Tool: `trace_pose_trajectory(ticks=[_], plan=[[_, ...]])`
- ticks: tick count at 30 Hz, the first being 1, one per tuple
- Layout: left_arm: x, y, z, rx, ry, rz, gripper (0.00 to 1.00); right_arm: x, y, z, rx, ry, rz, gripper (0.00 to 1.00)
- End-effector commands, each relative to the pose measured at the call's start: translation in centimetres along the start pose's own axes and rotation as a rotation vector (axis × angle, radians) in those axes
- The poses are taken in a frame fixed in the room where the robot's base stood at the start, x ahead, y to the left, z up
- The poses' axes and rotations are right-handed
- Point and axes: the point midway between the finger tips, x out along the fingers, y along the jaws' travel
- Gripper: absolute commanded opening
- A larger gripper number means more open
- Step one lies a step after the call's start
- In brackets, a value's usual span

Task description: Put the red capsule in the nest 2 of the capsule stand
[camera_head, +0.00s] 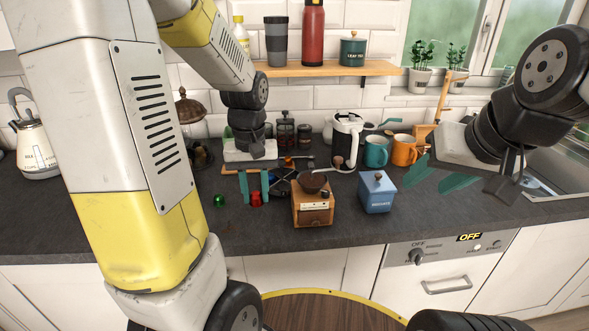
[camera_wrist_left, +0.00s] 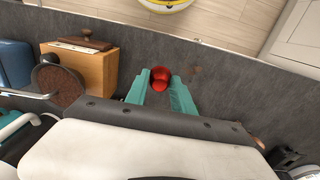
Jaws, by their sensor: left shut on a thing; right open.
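The red capsule (camera_head: 256,199) is between the teal fingertips of my left gripper (camera_head: 254,190), which is shut on it low over the worktop. In the left wrist view the red capsule (camera_wrist_left: 160,78) sits between the two fingertips (camera_wrist_left: 160,80). I cannot tell whether it touches the worktop. My right gripper (camera_head: 436,174) is open and empty over the right side of the worktop, far from the capsule. I cannot make out the capsule stand or its nests clearly; the area behind my left gripper is cluttered and partly hidden.
A green capsule (camera_head: 219,200) lies left of the gripper. A teal mug (camera_head: 375,152) and an orange mug (camera_head: 403,151) stand behind. The front strip of worktop (camera_head: 275,236) is clear.

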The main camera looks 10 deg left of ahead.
Motion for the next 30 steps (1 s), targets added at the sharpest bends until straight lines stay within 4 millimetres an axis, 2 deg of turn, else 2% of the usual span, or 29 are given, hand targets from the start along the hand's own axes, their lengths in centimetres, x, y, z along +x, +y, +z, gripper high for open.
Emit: trace_pose_trajectory(ticks=[9,15,24,30], plan=[[0.9,4.0,-7.3,0.003,0.000,-0.002,0.00,0.0,0.0,0.0,0.000,0.000,0.000,0.49],[1.4,6.0,-11.1,0.002,-0.001,-0.001,0.00,0.0,0.0,0.0,0.000,0.000,0.000,0.49],[1.6,7.2,-13.3,0.002,0.000,-0.001,0.00,0.0,0.0,0.0,0.000,0.000,0.000,0.49],[4.7,7.0,-13.1,0.001,-0.003,-0.001,0.00,0.0,0.0,0.0,0.000,0.000,0.000,0.49]])
